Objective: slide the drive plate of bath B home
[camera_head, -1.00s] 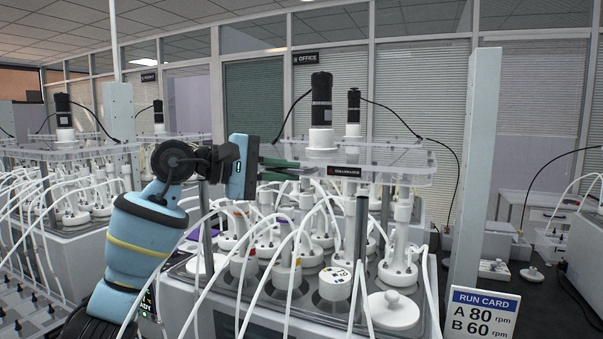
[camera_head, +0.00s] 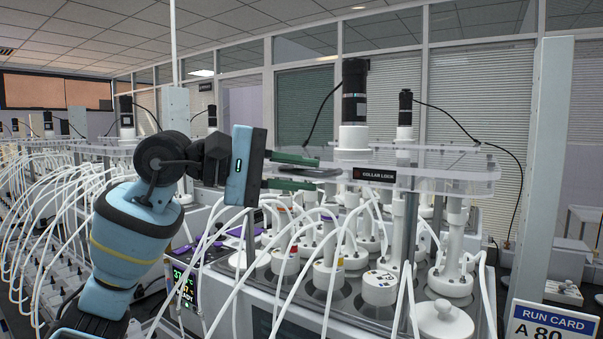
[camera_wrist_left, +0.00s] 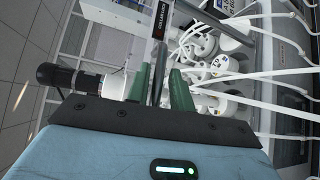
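The clear drive plate (camera_head: 455,178) lies level above the bath (camera_head: 262,322), with a black "COLLAR LOCK" label on its front edge. A black-topped motor on a white collar (camera_head: 354,138) stands on it. Which bath letter this is, I cannot read. My left gripper (camera_head: 316,174) is at the plate's left end, its green fingers apart, one above and one below the plate's level. In the left wrist view, the plate's edge runs between the fingers (camera_wrist_left: 162,78), with a gap visible. Whether either finger touches it, I cannot tell. My right gripper is not in view.
White stirrer vessels (camera_head: 379,288) and many looping white tubes crowd the space under the plate. A grey post (camera_head: 543,160) and a run card (camera_head: 550,325) stand at the right. Another row of baths (camera_head: 70,180) stretches back at the left.

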